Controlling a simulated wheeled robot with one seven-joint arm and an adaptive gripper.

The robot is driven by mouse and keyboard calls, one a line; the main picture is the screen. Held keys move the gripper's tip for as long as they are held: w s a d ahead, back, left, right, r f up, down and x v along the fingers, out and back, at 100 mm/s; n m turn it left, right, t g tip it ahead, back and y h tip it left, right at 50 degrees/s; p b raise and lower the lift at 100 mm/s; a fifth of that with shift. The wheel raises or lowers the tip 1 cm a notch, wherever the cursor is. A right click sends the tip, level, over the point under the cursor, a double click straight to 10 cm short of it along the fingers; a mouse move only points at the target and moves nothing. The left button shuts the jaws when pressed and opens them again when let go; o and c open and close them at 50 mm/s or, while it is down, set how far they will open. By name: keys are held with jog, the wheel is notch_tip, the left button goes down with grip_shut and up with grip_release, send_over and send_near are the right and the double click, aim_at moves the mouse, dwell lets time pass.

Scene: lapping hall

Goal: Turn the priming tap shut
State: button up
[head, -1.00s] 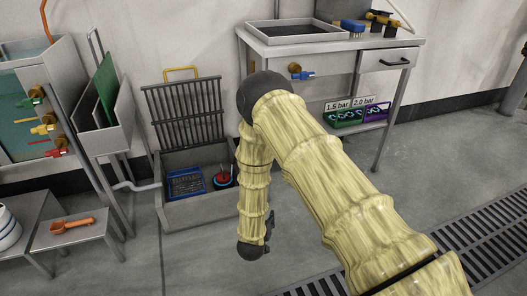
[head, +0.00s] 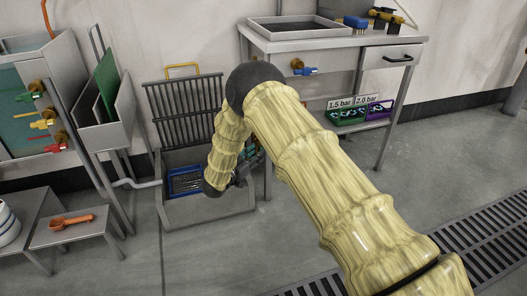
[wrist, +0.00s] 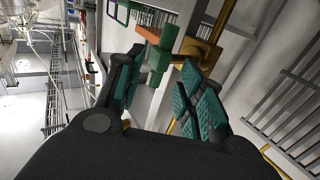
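A tap with a green handle (wrist: 157,56) and a brass body (wrist: 200,50) shows ahead of my gripper in the wrist view. My gripper (wrist: 160,66) is open, its two teal-padded fingers apart, one on each side of the green handle as seen here. I cannot tell whether they touch it. In the head view my gripper (head: 250,165) is partly hidden by my arm, above the grey floor trough, and the green-handled tap cannot be made out. A blue-handled tap (head: 306,71) is under the bench.
The grey trough (head: 208,210) holds a blue basket (head: 184,182), with a dark rack (head: 185,108) behind it. The bench (head: 330,43) stands at the back, with labelled trays (head: 347,115) on its shelf. An orange scoop (head: 71,221) lies on a low stand. The front floor is clear.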

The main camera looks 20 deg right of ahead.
jog(key=shift+b+x, duration=0.8)
jog(key=shift+x, duration=1.8)
grip_shut()
